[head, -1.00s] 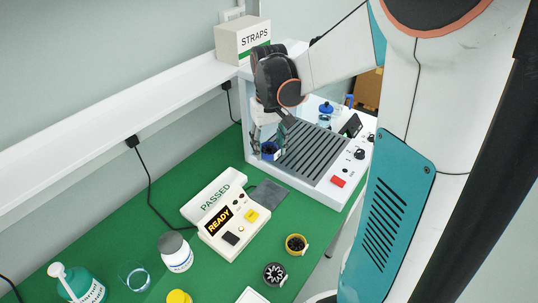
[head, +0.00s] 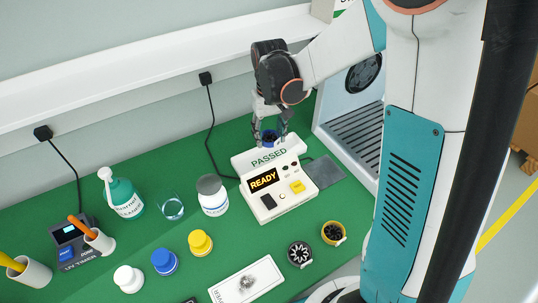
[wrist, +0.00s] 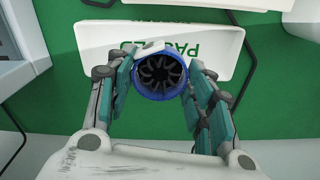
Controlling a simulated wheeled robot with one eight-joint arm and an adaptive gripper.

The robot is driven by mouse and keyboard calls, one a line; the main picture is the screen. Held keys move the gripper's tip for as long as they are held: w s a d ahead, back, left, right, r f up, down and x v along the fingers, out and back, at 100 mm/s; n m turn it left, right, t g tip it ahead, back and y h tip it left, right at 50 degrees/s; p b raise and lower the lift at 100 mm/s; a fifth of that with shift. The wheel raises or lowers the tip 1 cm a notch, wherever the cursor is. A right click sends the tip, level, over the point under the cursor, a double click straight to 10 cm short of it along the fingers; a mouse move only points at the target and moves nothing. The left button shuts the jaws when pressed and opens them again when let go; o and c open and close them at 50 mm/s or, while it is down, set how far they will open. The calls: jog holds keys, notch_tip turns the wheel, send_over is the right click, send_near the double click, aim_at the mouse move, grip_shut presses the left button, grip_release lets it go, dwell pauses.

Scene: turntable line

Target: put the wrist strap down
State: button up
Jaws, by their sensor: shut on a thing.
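My gripper (wrist: 160,80) is shut on the wrist strap (wrist: 159,61), a blue ring with a dark, ribbed inside. In the wrist view the strap overlaps part of this panel (wrist: 105,39). I cannot tell whether the strap touches the panel or is just above it. The tester's screen (head: 263,180) reads READY.
A yellow ring (head: 334,235) and a black ring (head: 300,254) lie in front. A grey pad (head: 322,170) and a white fan cabinet (head: 333,109) are to the right.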

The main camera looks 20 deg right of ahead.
aim_at(270, 157)
notch_tip(270, 157, down, 8)
jog(key=shift+r+b, duration=0.25)
jog(key=shift+b, duration=1)
jog(key=shift+r, duration=0.1)
jog(key=o, duration=0.7)
jog(key=shift+f, duration=0.2)
jog(key=shift+c, duration=0.2)
jog(key=o, duration=0.4)
